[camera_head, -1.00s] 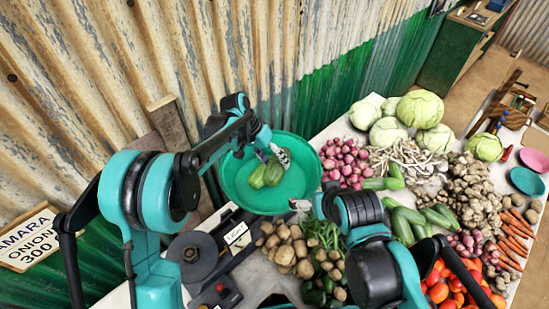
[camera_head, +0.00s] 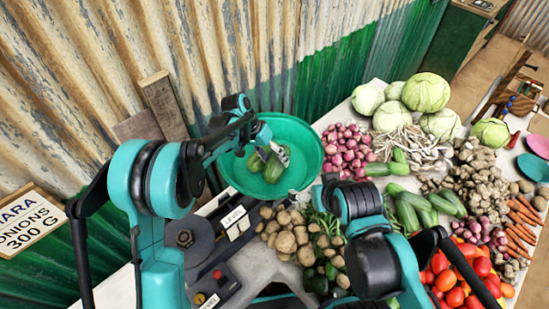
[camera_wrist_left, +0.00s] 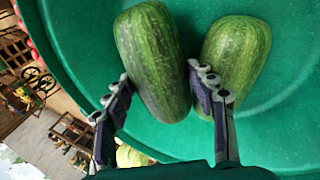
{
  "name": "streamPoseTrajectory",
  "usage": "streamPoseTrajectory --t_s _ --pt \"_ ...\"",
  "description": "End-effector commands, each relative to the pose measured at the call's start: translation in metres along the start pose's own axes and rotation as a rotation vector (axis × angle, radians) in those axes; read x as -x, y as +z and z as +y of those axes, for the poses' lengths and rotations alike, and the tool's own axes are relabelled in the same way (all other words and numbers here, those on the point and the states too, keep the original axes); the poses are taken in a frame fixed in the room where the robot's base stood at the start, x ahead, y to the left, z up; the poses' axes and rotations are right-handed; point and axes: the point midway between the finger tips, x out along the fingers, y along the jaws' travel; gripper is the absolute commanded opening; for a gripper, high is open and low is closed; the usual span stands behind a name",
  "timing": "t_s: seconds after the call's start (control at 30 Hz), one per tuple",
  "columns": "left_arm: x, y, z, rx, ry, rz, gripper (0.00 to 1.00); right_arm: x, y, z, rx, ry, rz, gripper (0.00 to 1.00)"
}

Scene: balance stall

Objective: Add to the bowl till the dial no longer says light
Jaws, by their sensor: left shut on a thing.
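The green bowl (camera_head: 308,157) stands on the counter against the corrugated wall and holds two striped green vegetables. My left gripper (camera_head: 280,155) reaches down into the bowl. In the left wrist view its fingers (camera_wrist_left: 163,92) are shut on the left green vegetable (camera_wrist_left: 152,58), one on each side. The other green vegetable (camera_wrist_left: 237,52) lies just beside it, close to the right finger. The scale (camera_head: 203,250) is left of the potatoes, and a white plate on it appears to read LEVEL (camera_head: 233,217). My right arm is at the lower middle; its fingertips do not show.
Potatoes (camera_head: 286,238) lie in front of the bowl. Red onions (camera_head: 345,150), cabbages (camera_head: 425,92), ginger (camera_head: 478,168) and tomatoes (camera_head: 455,292) crowd the counter to the right. A sign (camera_head: 28,220) at the left reads ONIONS 300 G.

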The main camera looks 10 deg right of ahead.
Motion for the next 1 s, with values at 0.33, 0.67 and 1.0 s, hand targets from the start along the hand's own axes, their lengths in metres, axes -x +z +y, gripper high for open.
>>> streamPoseTrajectory --t_s 0.33,0.67,1.0 --pt "-0.0014 0.0002 -0.0012 0.001 -0.001 0.001 0.18 -0.0010 0.0007 0.0000 0.000 0.000 0.000 1.00" --pt "-0.0015 0.0002 -0.0012 0.000 -0.001 0.000 0.80 -0.0011 0.0007 0.0000 0.000 0.000 0.000 1.00" --pt "-0.0015 0.0002 -0.0011 0.000 0.000 0.000 0.80 -0.0011 0.0007 0.0000 0.000 0.000 0.000 1.00"
